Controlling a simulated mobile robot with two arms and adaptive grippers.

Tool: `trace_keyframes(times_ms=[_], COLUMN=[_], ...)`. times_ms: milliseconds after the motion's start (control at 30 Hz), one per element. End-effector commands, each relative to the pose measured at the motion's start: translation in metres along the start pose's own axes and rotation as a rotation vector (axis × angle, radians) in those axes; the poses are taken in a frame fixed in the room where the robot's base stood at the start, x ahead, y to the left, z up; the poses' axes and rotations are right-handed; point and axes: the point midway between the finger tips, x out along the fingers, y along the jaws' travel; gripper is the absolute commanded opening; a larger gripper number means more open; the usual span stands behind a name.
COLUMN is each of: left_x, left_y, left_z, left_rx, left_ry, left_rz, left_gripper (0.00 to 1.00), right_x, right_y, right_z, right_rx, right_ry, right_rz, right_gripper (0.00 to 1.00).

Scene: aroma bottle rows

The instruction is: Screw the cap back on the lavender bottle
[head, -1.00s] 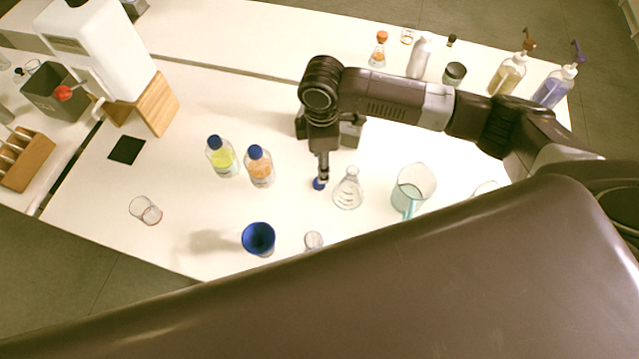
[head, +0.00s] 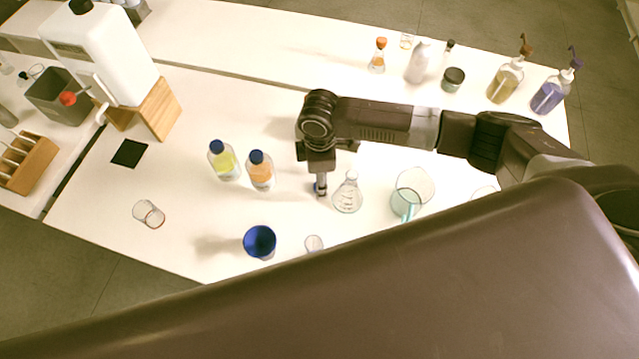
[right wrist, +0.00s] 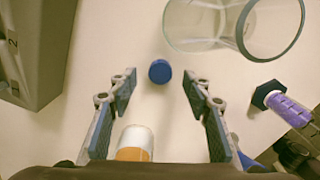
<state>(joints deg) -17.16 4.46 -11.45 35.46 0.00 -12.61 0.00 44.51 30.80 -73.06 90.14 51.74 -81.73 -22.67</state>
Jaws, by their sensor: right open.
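A small round blue cap (right wrist: 159,71) lies on the white bench in the right wrist view, ahead of and between my fingertips. My right gripper (right wrist: 161,83) is open and empty around that line. In the head view my right gripper (head: 320,190) points down beside a conical flask (head: 347,196) and mostly covers a small blue spot. A bottle with purple liquid and a pump top (head: 550,93) stands at the back right; I cannot tell if it is the lavender bottle. A purple ribbed object (right wrist: 290,112) shows at the right of the wrist view. My left gripper is not in view.
Blue-capped yellow (head: 223,160) and orange (head: 261,170) bottles stand left of the gripper. A blue cup (head: 259,241) is nearer, a beaker (head: 413,190) to the right.

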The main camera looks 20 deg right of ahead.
Motion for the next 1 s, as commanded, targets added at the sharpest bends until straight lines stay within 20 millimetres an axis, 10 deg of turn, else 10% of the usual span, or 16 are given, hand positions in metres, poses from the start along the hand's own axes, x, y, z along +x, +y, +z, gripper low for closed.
trace_keyframes(times_ms=[533,800,1000], left_x=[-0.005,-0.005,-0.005], left_y=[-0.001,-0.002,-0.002], left_z=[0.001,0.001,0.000], left_rx=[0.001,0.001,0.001], left_ry=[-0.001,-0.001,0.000], left_rz=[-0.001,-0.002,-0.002], left_gripper=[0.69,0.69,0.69], right_x=[0.024,0.024,0.024], right_y=[-0.001,-0.001,-0.001], right_z=[0.000,0.000,0.000], right_rx=[-0.001,-0.001,-0.001], right_ry=[-0.001,-0.001,-0.001], right_rz=[0.000,0.000,0.000], right_gripper=[0.45,0.18,0.16])
